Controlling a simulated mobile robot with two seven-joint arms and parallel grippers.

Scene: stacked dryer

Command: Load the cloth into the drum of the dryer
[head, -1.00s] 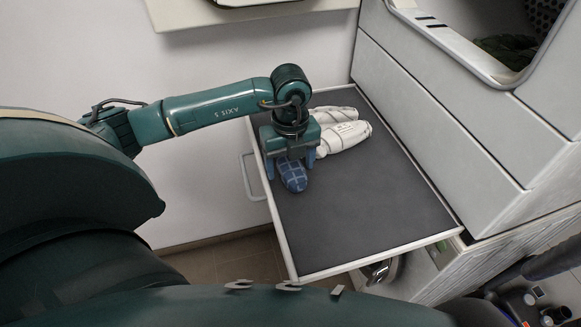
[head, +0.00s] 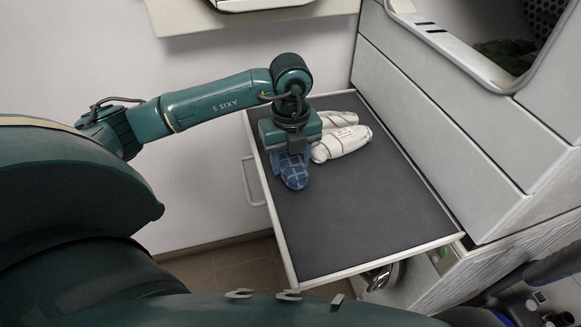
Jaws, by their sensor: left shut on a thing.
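A blue checked cloth (head: 295,175) lies bunched at the left part of the dark pull-out shelf (head: 355,215). My left gripper (head: 288,152) points down over it and is shut on it. The gripper body hides the cloth's far end. The dryer (head: 440,110) stands at the right. Its drum opening (head: 515,50) shows at the top right, with something dark green inside. My right gripper is not in view.
Two white rolled or bottle-like items (head: 342,143) lie on the shelf just right of my left gripper. The front and right of the shelf are clear. A white ledge (head: 215,22) juts from the wall at the top.

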